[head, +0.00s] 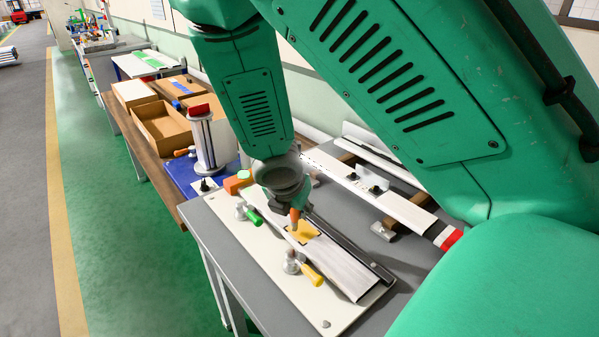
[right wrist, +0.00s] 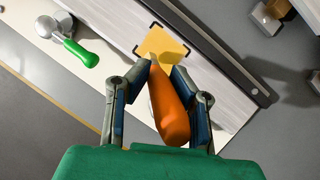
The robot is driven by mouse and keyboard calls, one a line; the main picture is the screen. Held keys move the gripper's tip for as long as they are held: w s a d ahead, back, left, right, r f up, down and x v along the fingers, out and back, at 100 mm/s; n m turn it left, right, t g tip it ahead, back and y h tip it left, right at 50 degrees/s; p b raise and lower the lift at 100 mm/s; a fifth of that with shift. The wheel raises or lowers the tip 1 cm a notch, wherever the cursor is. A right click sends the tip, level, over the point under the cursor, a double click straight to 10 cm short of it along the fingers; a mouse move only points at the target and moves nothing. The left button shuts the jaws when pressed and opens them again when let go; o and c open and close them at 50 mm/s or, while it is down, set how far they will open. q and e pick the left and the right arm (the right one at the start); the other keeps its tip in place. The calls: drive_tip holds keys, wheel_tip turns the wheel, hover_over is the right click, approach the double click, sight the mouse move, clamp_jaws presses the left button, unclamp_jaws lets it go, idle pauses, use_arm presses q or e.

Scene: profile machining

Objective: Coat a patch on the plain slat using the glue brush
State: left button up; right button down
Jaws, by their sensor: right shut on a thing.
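The plain slat (head: 338,266) is a pale strip lying on a white base plate (head: 283,284), along a dark rail (head: 350,247). A yellow patch (head: 304,232) framed by black corner marks is on the slat; it also shows in the right wrist view (right wrist: 163,47). My right gripper (head: 297,207) is above the patch, shut on the orange handle of the glue brush (right wrist: 169,108). The brush tip points down at the patch's near edge; I cannot tell whether it touches. My left gripper is not in view.
Clamps with a green handle (head: 254,216) and a yellow handle (head: 312,274) stand beside the slat. Another slat (head: 408,211) with black fittings lies behind. A blue mat with a white and red spool (head: 207,143) and cardboard boxes (head: 160,127) are at the left.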

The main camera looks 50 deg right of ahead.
drive_tip(key=shift+w+d+f, duration=0.15)
drive_tip(key=shift+w+d, duration=0.1)
drive_tip(key=w+p, duration=0.2)
drive_tip(key=w, duration=0.1)
drive_tip(key=shift+w, duration=0.25)
wheel_tip(320, 180, up, 6)
drive_tip(key=p, duration=0.6)
drive_tip(key=shift+a, duration=0.15)
